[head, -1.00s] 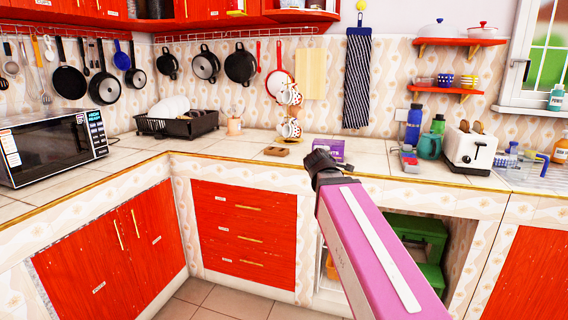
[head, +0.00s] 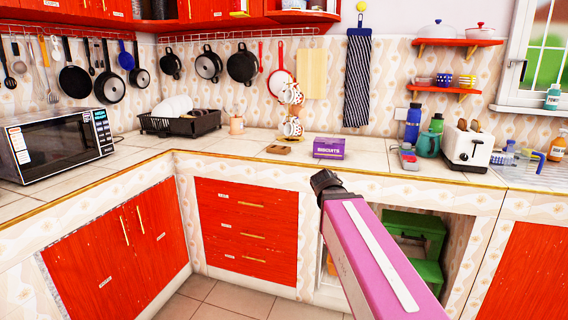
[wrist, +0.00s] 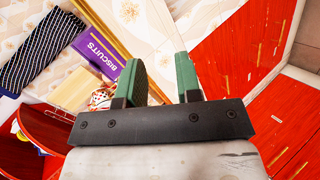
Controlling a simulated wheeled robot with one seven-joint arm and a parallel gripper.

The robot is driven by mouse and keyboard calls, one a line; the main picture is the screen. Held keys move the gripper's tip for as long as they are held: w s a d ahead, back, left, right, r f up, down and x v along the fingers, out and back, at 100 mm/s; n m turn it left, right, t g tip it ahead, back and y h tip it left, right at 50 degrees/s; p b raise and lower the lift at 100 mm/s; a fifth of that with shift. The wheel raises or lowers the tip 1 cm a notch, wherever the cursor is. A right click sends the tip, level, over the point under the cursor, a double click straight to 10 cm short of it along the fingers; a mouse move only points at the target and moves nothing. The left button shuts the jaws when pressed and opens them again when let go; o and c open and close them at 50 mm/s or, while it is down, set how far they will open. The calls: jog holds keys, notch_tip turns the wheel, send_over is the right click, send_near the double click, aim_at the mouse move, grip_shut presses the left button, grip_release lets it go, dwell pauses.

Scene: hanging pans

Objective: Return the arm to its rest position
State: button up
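My gripper (wrist: 160,64) shows in the wrist view with its two green fingers apart and nothing between them. In the head view my pink arm reaches up from the lower right, and its dark end is just in front of the counter's front edge. The gripper fingers cannot be made out in the head view. A purple biscuits box (head: 329,148) stands on the counter behind the arm's end, apart from it. The box also shows in the wrist view (wrist: 100,50), left of the fingers.
The tiled counter (head: 225,146) carries a microwave (head: 60,145), a black dish rack (head: 180,123), a mug tree (head: 291,110) and a toaster (head: 468,147). Several pans hang on the walls. Red drawers (head: 246,230) are below. Green steps (head: 412,232) stand in the opening under the counter.

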jog(key=s+d+f+m+g+y, duration=0.1)
jog(key=s+f+m+g, duration=0.4)
jog(key=f, duration=0.9)
jog(key=s+d+f+m+g+y, duration=0.1)
jog(key=s+f+m+g, duration=0.4)
jog(key=s+f, duration=0.6)
notch_tip(320, 180, down, 3)
jog(key=shift+s+f+m+g+y, duration=0.1)
jog(key=shift+s+m+g+y, duration=0.25)
jog(key=shift+y, duration=0.55)
